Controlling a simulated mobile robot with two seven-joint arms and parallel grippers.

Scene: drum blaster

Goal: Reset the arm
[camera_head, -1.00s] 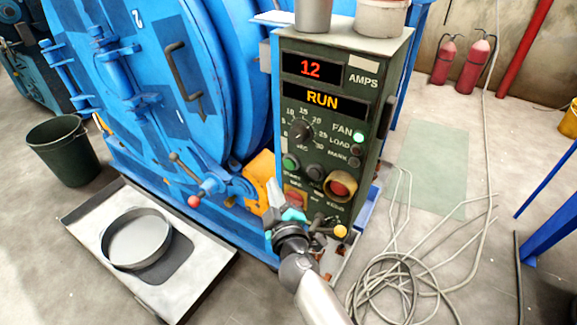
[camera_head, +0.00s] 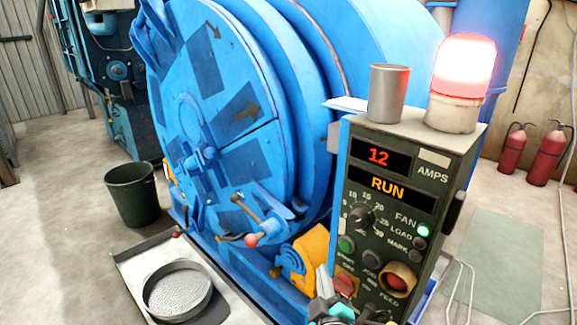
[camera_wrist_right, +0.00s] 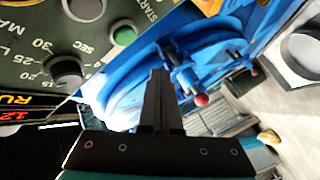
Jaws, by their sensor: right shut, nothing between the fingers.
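My right gripper (camera_head: 323,283) is at the bottom edge of the head view, just in front of the lower left of the green control box (camera_head: 418,228). Its two fingers are together and empty; they also show in the right wrist view (camera_wrist_right: 159,90). The fingers stand near the box's lower buttons; whether they touch it cannot be told. The box reads 12 AMPS and RUN, and its green FAN lamp (camera_head: 424,231) is lit. The rest of the right arm is mostly out of the head view. My left gripper is not in view.
The big blue drum machine (camera_head: 240,150) stands left of the box, with a red-knobbed lever (camera_head: 251,240) in front. A glowing beacon (camera_head: 463,68) and metal cup (camera_head: 389,95) stand on the box. A round sieve (camera_head: 178,289) lies front left, near a green bucket (camera_head: 132,194).

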